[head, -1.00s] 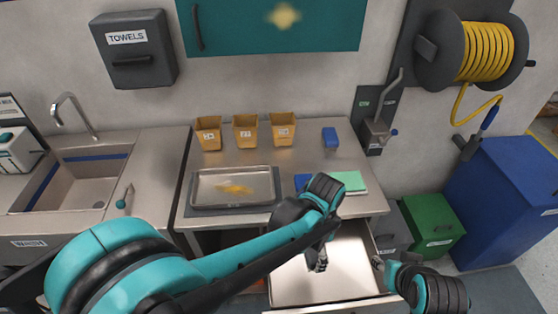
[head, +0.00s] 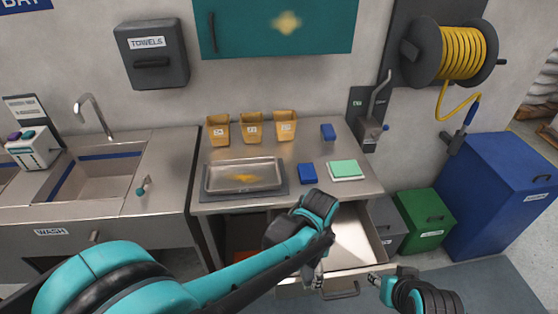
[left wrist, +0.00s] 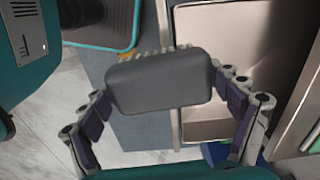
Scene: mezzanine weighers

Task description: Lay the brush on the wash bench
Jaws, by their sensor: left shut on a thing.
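The brush (left wrist: 160,85) has a dark grey block with pale bristles showing along its far edge. In the left wrist view it sits between the two fingers of my left gripper (left wrist: 168,105), which is shut on it. In the head view my left gripper (head: 314,277) is low over the open drawer, and the brush cannot be made out. The wash bench (head: 165,165) is the steel counter with a sink at the left, labelled WASH, well away from the gripper. My right gripper (head: 374,281) is at the lower right; its jaws are too small to read.
The middle bench (head: 300,150) holds a steel tray (head: 210,178), several yellow bins, blue blocks and a green pad (head: 344,169). Its drawer (head: 355,240) stands open.

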